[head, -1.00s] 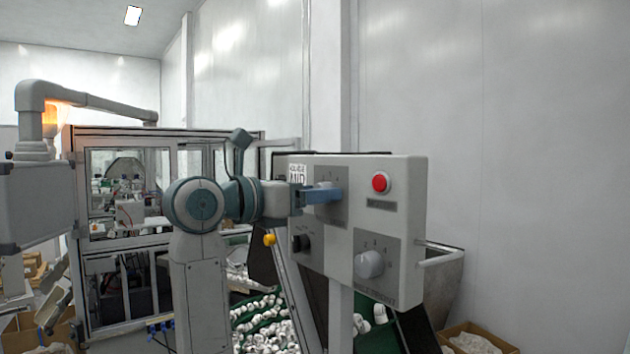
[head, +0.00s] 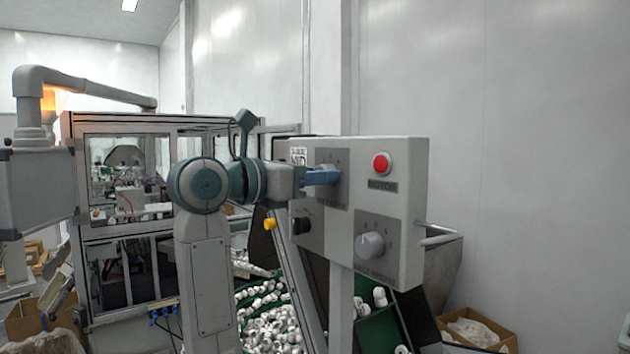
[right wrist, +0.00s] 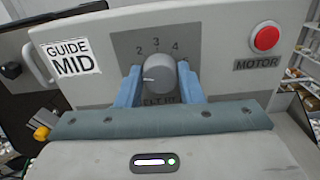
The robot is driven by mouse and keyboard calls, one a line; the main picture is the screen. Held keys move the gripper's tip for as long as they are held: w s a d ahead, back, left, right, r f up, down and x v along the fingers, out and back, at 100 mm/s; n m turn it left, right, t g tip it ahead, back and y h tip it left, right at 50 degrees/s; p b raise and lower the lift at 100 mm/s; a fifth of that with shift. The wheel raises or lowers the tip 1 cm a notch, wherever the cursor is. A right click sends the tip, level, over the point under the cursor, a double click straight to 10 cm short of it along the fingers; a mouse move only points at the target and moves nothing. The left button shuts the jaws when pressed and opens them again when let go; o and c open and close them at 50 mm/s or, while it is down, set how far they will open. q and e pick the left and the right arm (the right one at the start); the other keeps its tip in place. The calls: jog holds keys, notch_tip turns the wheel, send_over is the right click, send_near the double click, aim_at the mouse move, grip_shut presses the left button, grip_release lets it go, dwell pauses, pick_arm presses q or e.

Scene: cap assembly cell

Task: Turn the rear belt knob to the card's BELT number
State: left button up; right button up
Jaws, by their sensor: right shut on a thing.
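The rear belt knob (right wrist: 160,75) is a grey round dial on the panel's dark plate (right wrist: 124,42), with 2, 3 and 4 readable above it and a partly covered BELT label below. Its white pointer mark points left, below the 2. My right gripper (right wrist: 161,87) is shut on this knob, one blue finger on each side; it also shows at the panel's upper plate in the head view (head: 325,177). The card (right wrist: 71,57) left of the knob reads GUIDE MID; I see no BELT number on it. My left gripper is not in view.
A red MOTOR button (head: 382,163) sits right of the gripper. A second knob (head: 370,245) and a black selector (head: 301,226) are lower on the panel (head: 408,210). A handle (head: 438,235) sticks out at right. White caps (head: 270,328) lie below.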

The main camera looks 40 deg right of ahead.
jog(key=shift+f+m+b, duration=0.15)
jog(key=shift+m+b, duration=6.25)
jog(key=shift+m, duration=1.1)
jog(key=o, duration=1)
